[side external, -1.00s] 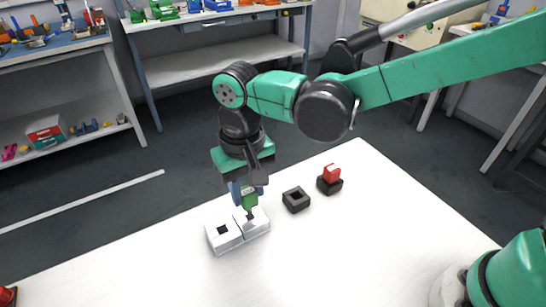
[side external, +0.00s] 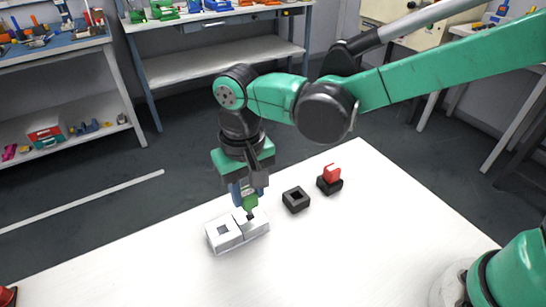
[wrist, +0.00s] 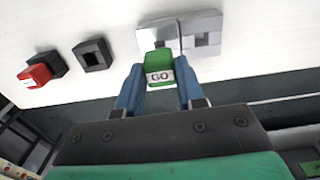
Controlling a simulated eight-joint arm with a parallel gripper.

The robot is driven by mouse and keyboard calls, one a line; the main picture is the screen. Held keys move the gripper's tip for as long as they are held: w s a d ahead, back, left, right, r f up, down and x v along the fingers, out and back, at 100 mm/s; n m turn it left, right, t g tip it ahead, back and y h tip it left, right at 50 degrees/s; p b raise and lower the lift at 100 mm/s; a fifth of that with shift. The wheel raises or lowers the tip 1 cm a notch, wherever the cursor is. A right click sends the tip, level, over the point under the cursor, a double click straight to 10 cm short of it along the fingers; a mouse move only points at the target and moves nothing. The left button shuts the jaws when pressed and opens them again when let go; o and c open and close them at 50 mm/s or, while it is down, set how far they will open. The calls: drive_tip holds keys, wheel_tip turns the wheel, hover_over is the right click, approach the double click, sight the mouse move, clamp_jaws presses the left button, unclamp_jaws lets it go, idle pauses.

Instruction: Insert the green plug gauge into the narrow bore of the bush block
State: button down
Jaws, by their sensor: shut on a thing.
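The green plug gauge (side external: 250,203) is held upright between the blue fingers of my gripper (side external: 248,197). In the wrist view the gauge (wrist: 159,66) shows a "GO" label between the fingertips (wrist: 160,82). The pale bush block (side external: 224,244) lies on the table under my gripper, and it also shows in the wrist view (wrist: 204,25). It has two square bores. The gauge is over the bore on the right in the side view, its lower end close to a dark opening. I cannot tell whether its tip has entered, nor which bore is narrower.
A black square block with a hole (side external: 296,207) stands right of the bush block. Beyond it is a black block (side external: 335,188) with a red piece (side external: 332,172) on it. The white table (side external: 340,255) is clear in front.

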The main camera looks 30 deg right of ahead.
sight(247, 192)
drive_tip(key=shift+f, duration=1.65)
drive_tip(key=shift+c, duration=2.3)
unclamp_jaws()
drive_tip(key=shift+r, duration=2.8)
